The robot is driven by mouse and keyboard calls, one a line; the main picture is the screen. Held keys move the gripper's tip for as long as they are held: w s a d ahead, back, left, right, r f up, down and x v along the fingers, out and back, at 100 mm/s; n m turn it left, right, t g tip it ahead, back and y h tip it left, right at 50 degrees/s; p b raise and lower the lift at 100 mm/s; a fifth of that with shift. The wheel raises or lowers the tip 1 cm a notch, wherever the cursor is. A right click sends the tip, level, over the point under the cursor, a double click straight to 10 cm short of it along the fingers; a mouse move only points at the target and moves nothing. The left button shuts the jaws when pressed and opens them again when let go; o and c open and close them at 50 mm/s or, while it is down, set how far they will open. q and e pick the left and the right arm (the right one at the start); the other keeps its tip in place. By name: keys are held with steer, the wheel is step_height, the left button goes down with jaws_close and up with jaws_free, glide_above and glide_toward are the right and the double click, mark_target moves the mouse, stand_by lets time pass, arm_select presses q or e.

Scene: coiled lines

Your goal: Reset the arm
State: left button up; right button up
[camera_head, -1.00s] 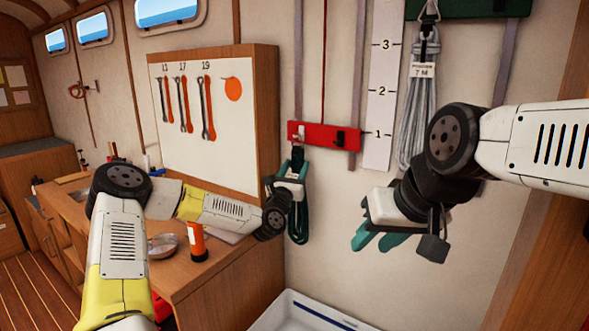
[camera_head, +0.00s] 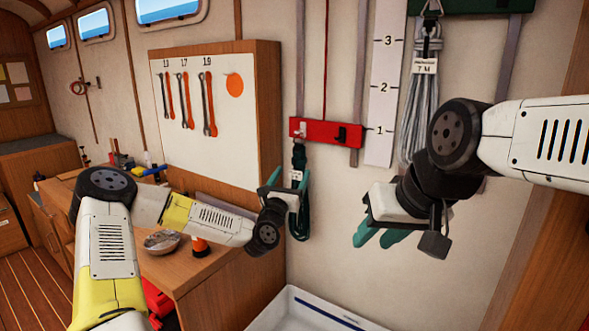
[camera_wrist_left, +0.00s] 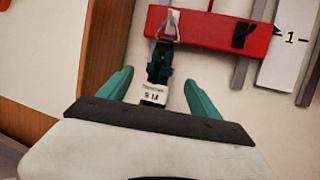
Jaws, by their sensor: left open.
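A dark green coiled line (camera_head: 300,222) hangs by a black strap from the red rack (camera_head: 318,131) on the wall. My left gripper (camera_head: 287,180) is open in front of it. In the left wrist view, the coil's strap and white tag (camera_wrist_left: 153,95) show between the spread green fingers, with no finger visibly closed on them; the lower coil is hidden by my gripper. My right gripper (camera_head: 376,240) hangs at the right, below the grey coil (camera_head: 418,105). Its green fingers are apart and nothing shows between them.
A wooden workbench (camera_head: 215,285) stands under my left arm, with a metal bowl (camera_head: 163,242) and a partly hidden orange flashlight (camera_head: 200,246) on it. A tool board (camera_head: 228,140) is on the wall behind. A white bin (camera_head: 300,312) stands below.

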arm_select(q)
steer(key=s+d+f+m+g, duration=0.25)
steer(key=s+m+g, duration=0.25)
steer(key=m, duration=0.5)
steer(key=s+d+f+m+g, duration=0.1)
steer(key=s+f+m+g, duration=0.3)
steer(key=m, duration=0.6)
steer(key=s+a+r+m+g+y, duration=0.3)
steer(key=s+a+r+m+y, duration=0.35)
steer(key=s+a, duration=0.55)
steer(key=s+a+r+m+g+h, duration=0.1)
steer(key=s+a+r+m, duration=0.1)
steer(key=s, duration=0.7)
steer(key=s+a+r+m+g, duration=0.1)
steer(key=s+a+r+m, duration=0.2)
steer(key=s, duration=0.6)
steer(key=shift+s+a+m+h, duration=0.25)
steer(key=shift+a+m+h, duration=0.1)
steer(key=shift+m, duration=0.3)
